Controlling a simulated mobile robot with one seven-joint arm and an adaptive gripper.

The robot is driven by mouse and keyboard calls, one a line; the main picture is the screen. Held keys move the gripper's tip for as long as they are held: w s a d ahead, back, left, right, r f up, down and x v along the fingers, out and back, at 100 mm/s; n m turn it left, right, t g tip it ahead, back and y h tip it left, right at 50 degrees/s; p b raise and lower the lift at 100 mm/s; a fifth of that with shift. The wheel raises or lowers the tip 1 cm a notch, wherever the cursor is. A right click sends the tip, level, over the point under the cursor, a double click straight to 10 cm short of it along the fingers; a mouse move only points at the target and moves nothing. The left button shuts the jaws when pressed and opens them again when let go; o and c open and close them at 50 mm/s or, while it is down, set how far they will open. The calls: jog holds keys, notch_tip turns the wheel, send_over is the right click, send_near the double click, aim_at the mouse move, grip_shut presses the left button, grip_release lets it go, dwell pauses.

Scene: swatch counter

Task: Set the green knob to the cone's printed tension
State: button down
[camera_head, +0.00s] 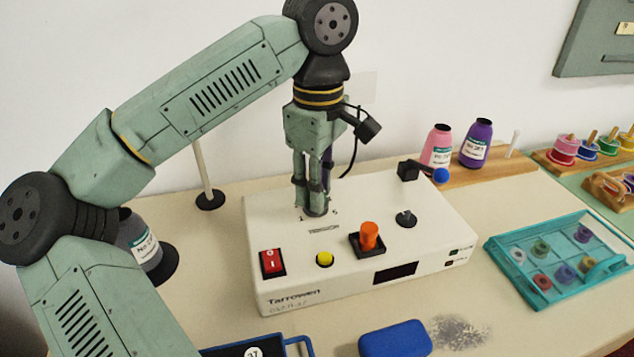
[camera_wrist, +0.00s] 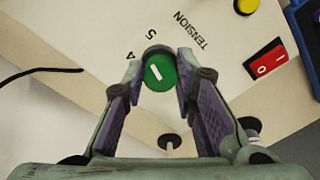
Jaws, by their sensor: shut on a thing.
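The green knob (camera_wrist: 160,73) sits on the white machine (camera_head: 285,230) beside the printed word TENSION. Its white pointer line shows in the wrist view, with the numerals 4 and 5 near it; other numerals are hidden. My gripper (camera_head: 316,208) points down over the knob and hides it in the head view. In the wrist view my gripper (camera_wrist: 158,72) has a finger on each side of the knob and is shut on it. A grey cone (camera_head: 138,236) with a white label stands on a dark base at the left, partly behind my arm. Its print is too small to read fully.
The machine also carries a red switch (camera_head: 272,262), yellow button (camera_head: 325,259), orange knob (camera_head: 369,235) and dark display (camera_head: 395,272). A thin post (camera_head: 203,170) stands behind. Pink (camera_head: 437,147) and purple (camera_head: 477,145) labelled cones and a teal tray (camera_head: 508,275) are at right.

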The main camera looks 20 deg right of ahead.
jog(key=shift+m, duration=1.1)
jog(key=c, duration=1.3)
grip_release()
jog(key=shift+r, duration=0.1)
notch_tip(320, 180, up, 12)
